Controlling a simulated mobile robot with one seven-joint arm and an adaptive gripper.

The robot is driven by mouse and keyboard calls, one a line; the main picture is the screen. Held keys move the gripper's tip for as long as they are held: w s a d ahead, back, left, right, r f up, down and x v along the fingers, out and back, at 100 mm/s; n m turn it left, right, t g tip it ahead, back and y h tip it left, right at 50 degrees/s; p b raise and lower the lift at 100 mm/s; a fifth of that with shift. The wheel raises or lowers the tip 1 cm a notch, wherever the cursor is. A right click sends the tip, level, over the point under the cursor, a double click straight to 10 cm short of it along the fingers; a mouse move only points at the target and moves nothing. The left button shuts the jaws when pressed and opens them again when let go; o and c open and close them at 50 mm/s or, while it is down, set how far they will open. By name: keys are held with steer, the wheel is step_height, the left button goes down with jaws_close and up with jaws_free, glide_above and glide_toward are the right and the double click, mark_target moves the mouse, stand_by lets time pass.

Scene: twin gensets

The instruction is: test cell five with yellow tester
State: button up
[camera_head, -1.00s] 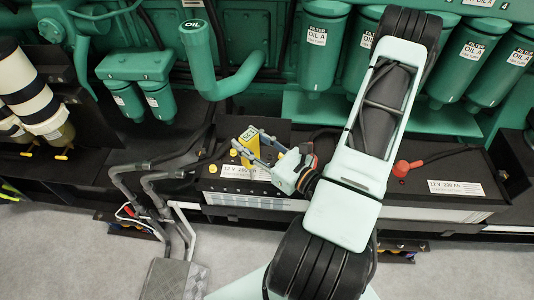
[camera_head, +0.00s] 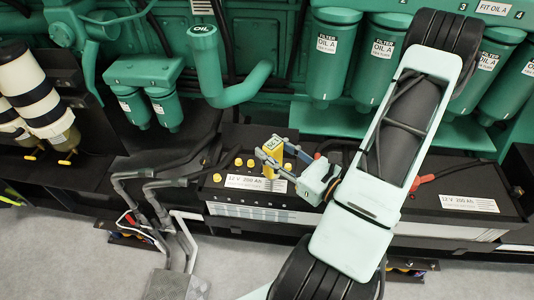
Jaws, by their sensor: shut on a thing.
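My gripper (camera_head: 269,153) is shut on the yellow tester (camera_head: 274,144), a small upright block with a light display whose reading is too small to be sure of. It holds the tester over the top of the left black battery (camera_head: 213,193), labelled 12 V 200 Ah. Several yellow cell caps (camera_head: 216,178) show in a row on that battery, mostly left of the gripper. The cell under the tester is hidden, and I cannot tell whether the tester's lower end touches the battery. My arm covers the battery's right end.
A right battery (camera_head: 470,206) has a red terminal clamp (camera_head: 424,179). Green filters (camera_head: 330,60), the green oil filler pipe (camera_head: 204,70) and two small green filters (camera_head: 165,110) stand behind.

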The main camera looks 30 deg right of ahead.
steer(key=w+b, duration=0.1)
steer(key=d+b, duration=0.1)
steer(key=shift+w+f+b, duration=0.2)
steer(key=shift+w+b, duration=0.1)
steer(key=shift+w, duration=0.05)
steer(key=shift+w+d+r+p, duration=0.1)
steer(key=shift+w+d+p, duration=0.2)
steer(key=shift+w, duration=0.2)
steer(key=shift+w+d+r+p, duration=0.1)
steer(key=shift+w+d+p, duration=0.05)
steer(key=shift+w+d, duration=0.3)
steer(key=w+d+f+b, duration=0.1)
steer(key=w+d+f, duration=0.2)
steer(key=w, duration=0.4)
steer(key=shift+d+b, duration=0.4)
steer(key=shift+d, duration=0.3)
steer(key=shift+s+f+b, duration=0.1)
steer(key=shift+f+b, duration=0.5)
steer(key=shift+f, duration=0.15)
steer(key=shift+f, duration=0.1)
stand_by(1.0)
